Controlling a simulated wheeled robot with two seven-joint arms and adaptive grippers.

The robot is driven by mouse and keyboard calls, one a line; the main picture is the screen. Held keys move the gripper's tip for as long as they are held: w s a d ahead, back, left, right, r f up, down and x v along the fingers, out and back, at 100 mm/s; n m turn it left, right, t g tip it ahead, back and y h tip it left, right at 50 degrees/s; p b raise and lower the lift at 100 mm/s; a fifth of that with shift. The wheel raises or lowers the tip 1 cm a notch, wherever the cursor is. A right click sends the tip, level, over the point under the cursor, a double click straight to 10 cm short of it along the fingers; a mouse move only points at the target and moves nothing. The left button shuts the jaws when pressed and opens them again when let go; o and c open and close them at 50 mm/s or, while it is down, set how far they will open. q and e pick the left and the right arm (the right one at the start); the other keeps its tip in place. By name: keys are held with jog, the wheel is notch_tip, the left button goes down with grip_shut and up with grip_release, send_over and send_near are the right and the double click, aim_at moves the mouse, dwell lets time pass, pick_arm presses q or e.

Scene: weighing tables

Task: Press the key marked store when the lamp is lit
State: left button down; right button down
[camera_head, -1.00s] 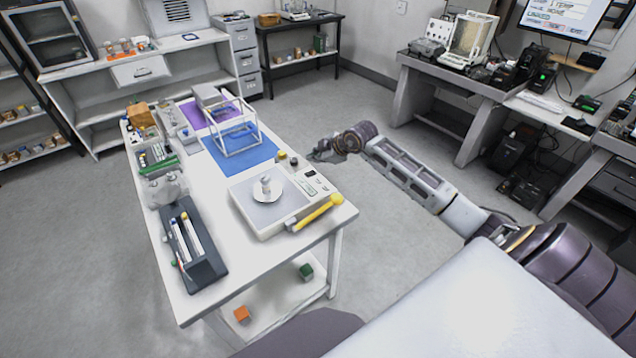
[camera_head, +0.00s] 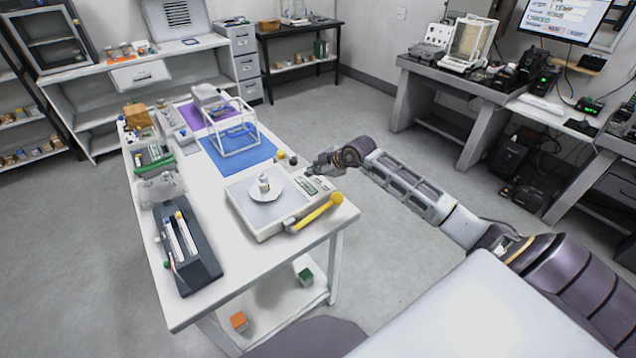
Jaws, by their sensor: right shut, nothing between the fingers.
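A white bench scale (camera_head: 262,217) stands near the front right of the white table. A small white container (camera_head: 264,184) stands on the scale's round pan. The scale's panel with display and keys (camera_head: 306,186) is on its right side. The marking of each key and any lamp are too small to make out. My right gripper (camera_head: 312,172) is shut and empty, with its tips over or just beyond the far end of the panel; I cannot tell whether they touch it. My left gripper is not in view.
A yellow-handled tool (camera_head: 318,213) lies along the scale's right front edge. A grey tray (camera_head: 187,252) with tubes stands at left. A blue mat (camera_head: 238,154) with a clear-sided frame (camera_head: 234,134) lies behind the scale. Two small jars (camera_head: 286,158) stand near the gripper.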

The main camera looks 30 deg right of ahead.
jog(key=shift+f, duration=0.25)
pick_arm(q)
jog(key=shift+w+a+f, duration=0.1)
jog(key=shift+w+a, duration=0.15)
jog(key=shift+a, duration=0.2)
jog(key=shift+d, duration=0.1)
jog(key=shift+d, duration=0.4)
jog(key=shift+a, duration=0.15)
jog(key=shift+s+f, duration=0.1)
pick_arm(e)
jog(key=shift+f, duration=0.8)
dwell(1.2)
jog(key=shift+r, duration=0.1)
dwell(0.4)
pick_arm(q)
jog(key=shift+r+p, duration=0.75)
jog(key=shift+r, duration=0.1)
pick_arm(e)
jog(key=shift+r, duration=0.7)
